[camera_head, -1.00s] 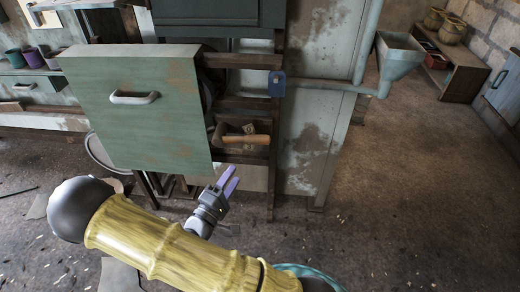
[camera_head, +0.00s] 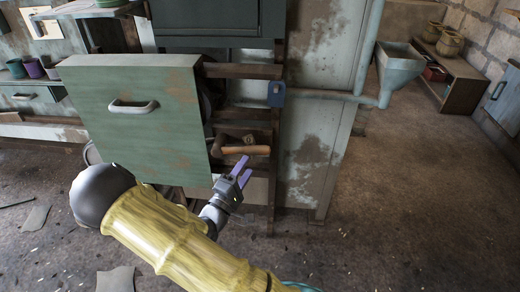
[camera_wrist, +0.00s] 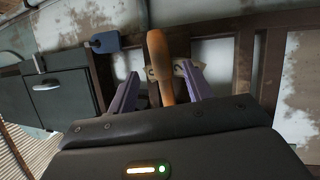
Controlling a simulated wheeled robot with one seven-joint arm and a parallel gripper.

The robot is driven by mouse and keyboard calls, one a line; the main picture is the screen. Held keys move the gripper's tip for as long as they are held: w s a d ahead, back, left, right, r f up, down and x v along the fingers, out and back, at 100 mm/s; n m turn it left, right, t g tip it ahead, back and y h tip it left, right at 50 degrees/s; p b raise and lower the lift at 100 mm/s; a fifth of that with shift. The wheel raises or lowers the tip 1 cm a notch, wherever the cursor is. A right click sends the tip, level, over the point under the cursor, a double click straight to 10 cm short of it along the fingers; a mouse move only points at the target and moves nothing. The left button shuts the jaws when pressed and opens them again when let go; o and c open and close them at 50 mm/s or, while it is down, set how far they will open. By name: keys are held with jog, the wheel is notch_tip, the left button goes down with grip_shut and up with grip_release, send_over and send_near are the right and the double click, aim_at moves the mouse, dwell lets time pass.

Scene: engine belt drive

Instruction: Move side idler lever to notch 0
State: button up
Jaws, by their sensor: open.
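The side idler lever has a wooden handle (camera_head: 246,150) that lies roughly level in the dark wooden frame, right of the green panel. In the wrist view the handle (camera_wrist: 160,70) points toward me between the two purple fingers. A small number plate (camera_wrist: 188,72) sits behind it, with a "3" and a "2" partly showing; the handle hides part of it. My gripper (camera_head: 241,170) is open just below and in front of the handle. In the wrist view my gripper (camera_wrist: 160,88) has a finger on each side of the handle, with gaps visible.
The green panel with a white handle (camera_head: 134,107) stands close to the left of my gripper. A blue tag (camera_head: 276,94) hangs on the frame above the lever. A pipe with a funnel (camera_head: 400,66) is at right. The floor at right is clear.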

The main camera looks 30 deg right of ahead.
aim_at(260, 147)
jog(key=b+x, duration=0.2)
jog(key=x, duration=0.7)
jog(key=shift+w+d, duration=0.2)
jog(key=shift+d, duration=0.05)
jog(key=shift+r, duration=0.1)
